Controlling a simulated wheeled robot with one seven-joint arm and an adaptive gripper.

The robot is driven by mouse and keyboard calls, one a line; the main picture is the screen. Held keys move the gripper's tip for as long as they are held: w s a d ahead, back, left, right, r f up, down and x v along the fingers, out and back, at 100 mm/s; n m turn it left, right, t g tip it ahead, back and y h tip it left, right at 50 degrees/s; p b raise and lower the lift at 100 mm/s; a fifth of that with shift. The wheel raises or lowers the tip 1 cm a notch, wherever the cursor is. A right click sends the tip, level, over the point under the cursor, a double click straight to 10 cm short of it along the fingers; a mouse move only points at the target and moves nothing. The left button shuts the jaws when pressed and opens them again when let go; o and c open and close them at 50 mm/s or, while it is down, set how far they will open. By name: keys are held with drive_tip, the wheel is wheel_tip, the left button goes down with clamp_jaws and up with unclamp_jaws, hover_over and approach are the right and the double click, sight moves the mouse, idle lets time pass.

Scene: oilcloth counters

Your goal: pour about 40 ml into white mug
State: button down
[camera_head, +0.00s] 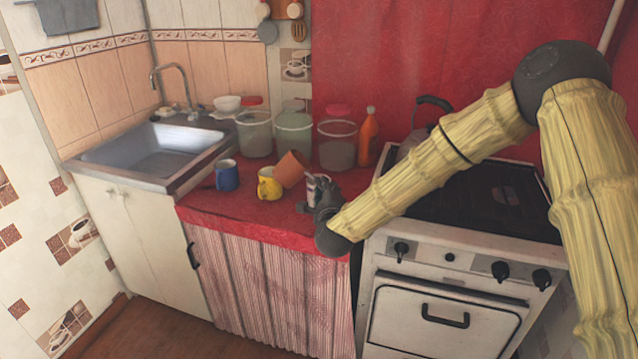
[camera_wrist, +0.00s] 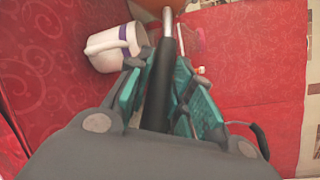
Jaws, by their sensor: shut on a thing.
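My gripper (camera_head: 325,195) is shut on a black handle (camera_wrist: 159,85) with a metal shaft. The shaft runs to an orange-brown vessel (camera_wrist: 178,4), mostly out of the wrist view. In the head view this appears to be the tilted orange-brown vessel (camera_head: 291,168), above the counter near the yellow mug. Its contents are not visible. The white mug (camera_wrist: 108,52), with a purple band, is beside the shaft on the left in the wrist view. In the head view the white mug (camera_head: 313,188) is partly hidden by my gripper.
A yellow mug (camera_head: 268,186) and a blue mug (camera_head: 227,176) stand to the left on the red counter (camera_head: 225,207). Several jars (camera_head: 294,135) and an orange bottle (camera_head: 368,138) stand behind. The stove (camera_head: 480,205) is right, the sink (camera_head: 155,148) left.

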drive_tip(key=shift+f+m, duration=0.25)
drive_tip(key=shift+m, duration=0.65)
drive_tip(key=shift+a+f+m+b, duration=0.1)
drive_tip(key=shift+f+m+b, duration=0.3)
drive_tip(key=shift+f, duration=0.15)
drive_tip(key=shift+f+m+y, duration=0.3)
drive_tip(key=shift+f, duration=0.1)
drive_tip(key=shift+a+f+m+b, duration=0.15)
drive_tip(key=shift+m+b, duration=0.25)
drive_tip(key=shift+m, duration=0.5)
idle(0.3)
